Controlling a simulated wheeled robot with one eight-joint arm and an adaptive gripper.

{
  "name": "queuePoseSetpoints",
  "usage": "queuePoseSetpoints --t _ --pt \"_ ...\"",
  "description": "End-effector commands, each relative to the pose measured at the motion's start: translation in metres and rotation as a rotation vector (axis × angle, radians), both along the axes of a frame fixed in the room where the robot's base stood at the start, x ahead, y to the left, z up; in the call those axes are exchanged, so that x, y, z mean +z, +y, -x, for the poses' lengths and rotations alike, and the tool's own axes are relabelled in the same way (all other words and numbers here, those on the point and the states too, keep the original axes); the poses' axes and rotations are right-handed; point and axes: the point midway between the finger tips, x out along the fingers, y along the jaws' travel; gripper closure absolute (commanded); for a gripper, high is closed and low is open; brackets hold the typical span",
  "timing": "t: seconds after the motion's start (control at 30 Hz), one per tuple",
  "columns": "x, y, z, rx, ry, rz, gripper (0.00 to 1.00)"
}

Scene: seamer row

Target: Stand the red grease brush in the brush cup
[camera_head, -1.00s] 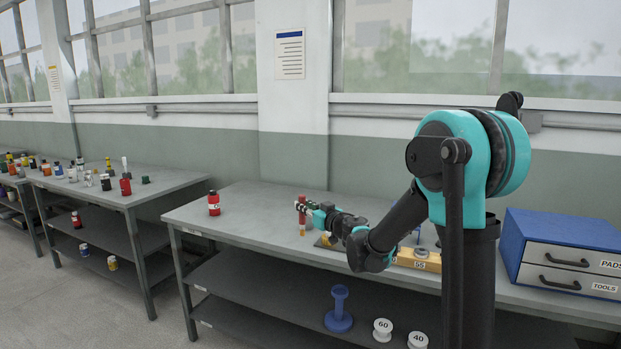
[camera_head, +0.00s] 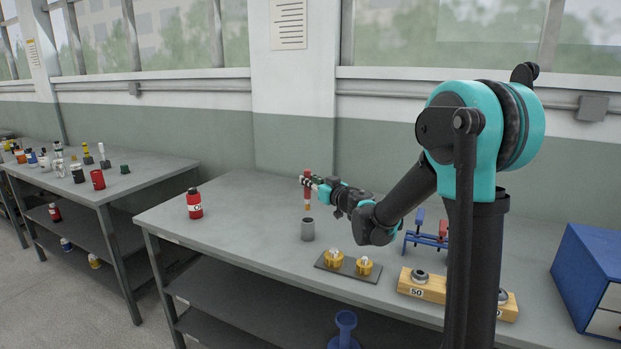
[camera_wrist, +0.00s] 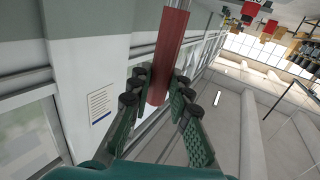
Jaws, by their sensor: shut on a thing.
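The red grease brush (camera_head: 307,192) is upright in my gripper (camera_head: 310,182), with its tan bristle end down. My gripper is shut on its red handle. In the wrist view the handle (camera_wrist: 168,50) runs up between the two green finger pads of my gripper (camera_wrist: 160,95). The grey brush cup (camera_head: 308,230) stands on the table, and its dark open mouth faces up. The brush is above the cup, and its lower end looks a little clear of the rim. Whether it is exactly centred over the mouth I cannot tell.
A red bottle (camera_head: 194,204) stands left on the table (camera_head: 235,225). A dark plate (camera_head: 347,268) with yellow parts, a wooden block (camera_head: 425,287) marked 50 and a blue rack (camera_head: 425,238) are to the right. The blue drawer box (camera_head: 590,270) is far right.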

Motion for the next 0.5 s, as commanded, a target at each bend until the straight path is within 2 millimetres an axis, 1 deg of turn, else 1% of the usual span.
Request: queuePoseSetpoints --t 0.37,0.5 --pt "0.0 -0.001 0.0011 0.0 0.001 0.001 1.0" --pt "-0.0042 -0.001 0.001 0.001 0.001 0.001 1.0"
